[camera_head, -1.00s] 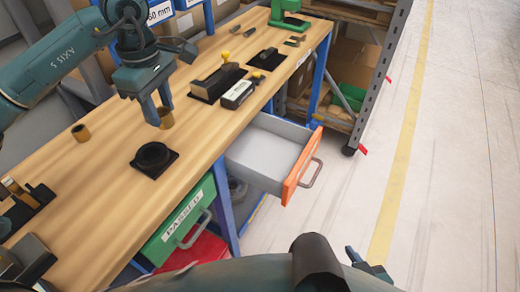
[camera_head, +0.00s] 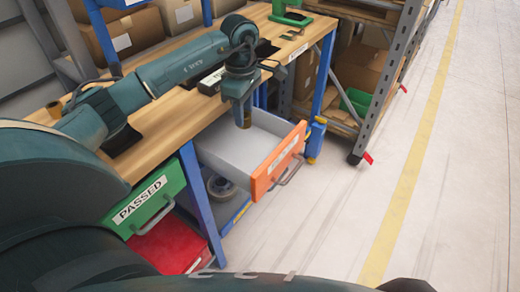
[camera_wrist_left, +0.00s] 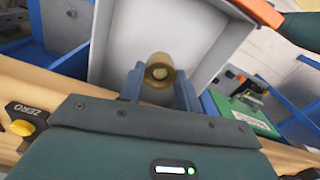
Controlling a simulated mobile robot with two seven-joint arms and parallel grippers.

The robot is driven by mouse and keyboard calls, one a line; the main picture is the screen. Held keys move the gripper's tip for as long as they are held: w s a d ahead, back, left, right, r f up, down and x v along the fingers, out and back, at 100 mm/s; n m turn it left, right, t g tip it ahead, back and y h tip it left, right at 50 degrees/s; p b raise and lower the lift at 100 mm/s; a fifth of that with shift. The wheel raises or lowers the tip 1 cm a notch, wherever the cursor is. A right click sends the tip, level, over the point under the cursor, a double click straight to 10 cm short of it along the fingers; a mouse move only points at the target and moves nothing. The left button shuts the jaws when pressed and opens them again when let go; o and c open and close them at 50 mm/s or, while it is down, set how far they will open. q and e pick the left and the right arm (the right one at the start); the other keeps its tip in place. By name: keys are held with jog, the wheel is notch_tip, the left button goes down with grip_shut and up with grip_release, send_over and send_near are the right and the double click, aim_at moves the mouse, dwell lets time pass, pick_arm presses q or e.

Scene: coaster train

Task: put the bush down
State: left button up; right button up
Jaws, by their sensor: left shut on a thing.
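The bush (camera_head: 247,120), a short brass-coloured ring, is held between the fingers of my left gripper (camera_head: 242,112). In the left wrist view the bush (camera_wrist_left: 159,72) shows end-on between the two fingertips, with the pale inside of the open drawer (camera_wrist_left: 115,35) behind it. In the head view the grey drawer with an orange front (camera_head: 280,160) is pulled out from under the bench. The bush is over the drawer's inner part, near the bench edge; its exact height above the floor of the drawer is unclear. My right gripper does not show.
The wooden bench (camera_head: 165,120) is partly hidden by my left arm. Another brass-coloured ring (camera_head: 54,108) stands on it. A green drawer marked PASSED (camera_head: 150,200) and a red one (camera_head: 185,245) are below. A shelf rack (camera_head: 385,80) stands right; open floor lies beyond.

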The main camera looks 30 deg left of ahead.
pick_arm(q)
notch_tip(320, 180, down, 5)
jog(key=shift+r, duration=0.1)
jog(key=shift+f, duration=2.3)
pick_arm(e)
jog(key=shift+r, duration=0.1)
pick_arm(q)
jog(key=shift+f, duration=0.1)
jog(key=o, duration=1.2)
jog(key=shift+c, duration=0.2)
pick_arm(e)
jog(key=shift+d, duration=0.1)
